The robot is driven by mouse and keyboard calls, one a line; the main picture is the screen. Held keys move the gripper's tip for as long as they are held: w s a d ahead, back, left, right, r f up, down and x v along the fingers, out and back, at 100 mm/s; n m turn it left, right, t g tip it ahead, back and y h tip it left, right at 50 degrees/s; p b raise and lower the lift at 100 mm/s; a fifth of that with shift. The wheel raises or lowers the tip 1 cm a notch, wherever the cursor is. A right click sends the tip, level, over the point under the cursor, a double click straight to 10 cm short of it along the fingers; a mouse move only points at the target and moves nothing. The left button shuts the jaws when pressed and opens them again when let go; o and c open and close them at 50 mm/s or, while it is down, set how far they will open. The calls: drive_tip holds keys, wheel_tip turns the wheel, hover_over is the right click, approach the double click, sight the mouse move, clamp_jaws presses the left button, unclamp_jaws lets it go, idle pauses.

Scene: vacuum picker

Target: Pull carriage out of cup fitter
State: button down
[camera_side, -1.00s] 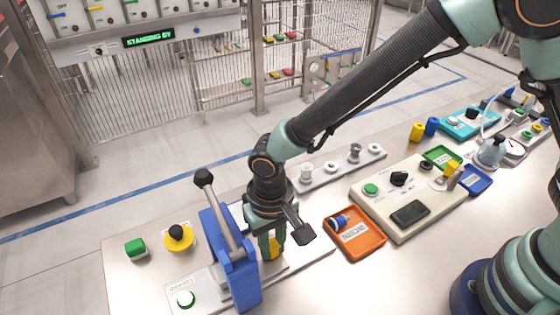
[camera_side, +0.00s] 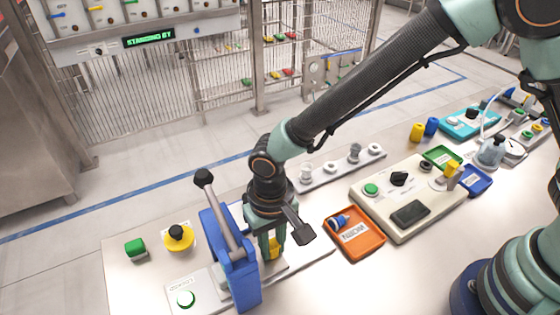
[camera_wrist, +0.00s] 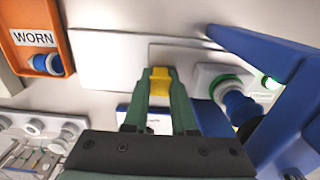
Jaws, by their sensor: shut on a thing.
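The cup fitter (camera_side: 228,262) is a blue frame with a grey lever ending in a black knob, at the front left in the side view; its blue frame (camera_wrist: 285,105) fills the right of the wrist view. My gripper (camera_wrist: 159,78) is shut on the yellow handle (camera_wrist: 160,86) of the carriage, beside the frame. The carriage (camera_wrist: 207,76) is a pale block. A green ring and a blue cup (camera_wrist: 238,106) show at the carriage, close to the blue frame. In the side view my gripper (camera_side: 271,252) hides much of the carriage.
An orange tray (camera_side: 369,252) marked WORN holds a blue cup, right of my gripper. A rail with several fittings (camera_side: 335,171) lies behind. A yellow-based black button (camera_side: 178,237) and a green button (camera_side: 135,248) stand left. A beige control box (camera_side: 440,205) stands right.

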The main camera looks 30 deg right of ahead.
drive_tip(key=d, duration=1)
drive_tip(key=shift+d, duration=0.3)
drive_tip(key=c, duration=0.7)
unclamp_jaws()
drive_tip(key=shift+a+r, duration=0.1)
drive_tip(key=shift+r, duration=0.35)
wheel_tip(320, 180, up, 11)
drive_tip(key=shift+r, duration=0.15)
